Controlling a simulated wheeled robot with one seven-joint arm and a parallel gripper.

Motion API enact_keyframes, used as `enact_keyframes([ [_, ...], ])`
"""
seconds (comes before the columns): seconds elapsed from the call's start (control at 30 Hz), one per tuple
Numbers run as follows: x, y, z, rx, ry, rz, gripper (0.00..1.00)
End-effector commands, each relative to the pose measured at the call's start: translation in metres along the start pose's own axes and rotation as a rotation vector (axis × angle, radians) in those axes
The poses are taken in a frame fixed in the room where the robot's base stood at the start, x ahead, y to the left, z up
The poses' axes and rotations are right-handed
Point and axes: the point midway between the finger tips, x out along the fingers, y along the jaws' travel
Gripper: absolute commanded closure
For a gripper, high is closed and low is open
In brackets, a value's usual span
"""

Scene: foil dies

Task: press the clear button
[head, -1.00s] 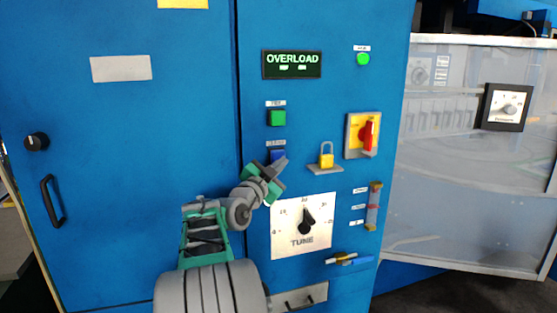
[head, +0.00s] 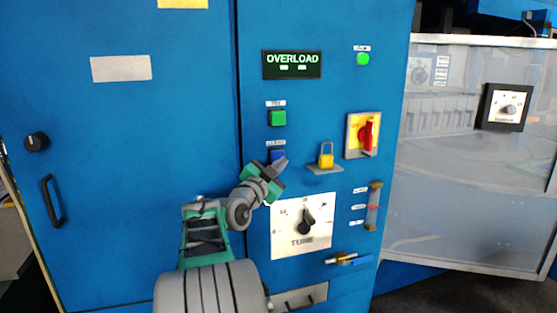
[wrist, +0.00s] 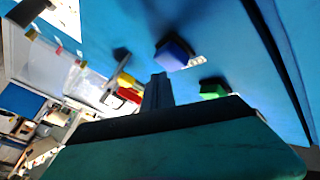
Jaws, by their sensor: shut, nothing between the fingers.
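The blue button (head: 277,155) sits on the blue cabinet panel below the green button, under a small label too blurred to read surely. Its lower part is hidden behind my gripper in the head view. In the wrist view the blue button (wrist: 174,54) stands out from the panel, just beyond and right of the fingertips. My gripper (head: 282,163) is shut and empty, its tip close to the button; the wrist view shows the closed fingers (wrist: 158,84) with a small apparent gap to the button. I cannot tell for sure whether they touch.
A green button (head: 278,118) is above, and an OVERLOAD display (head: 292,64) higher up. A yellow padlock (head: 326,157) on a small shelf and a red switch (head: 368,135) stick out to the right. The TUNE dial (head: 305,223) is just below my gripper.

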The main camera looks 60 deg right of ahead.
Motion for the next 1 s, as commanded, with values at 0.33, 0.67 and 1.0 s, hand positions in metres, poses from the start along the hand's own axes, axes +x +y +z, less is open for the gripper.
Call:
enact_keyframes([
  [0.33, 0.0017, -0.0005, 0.0026, 0.001, 0.001, -0.001, 1.0],
  [0.67, 0.006, -0.0046, 0.0042, 0.0, 0.0, 0.0, 1.0],
  [1.0, 0.0071, -0.0051, 0.0053, 0.0, 0.0, 0.0, 1.0],
])
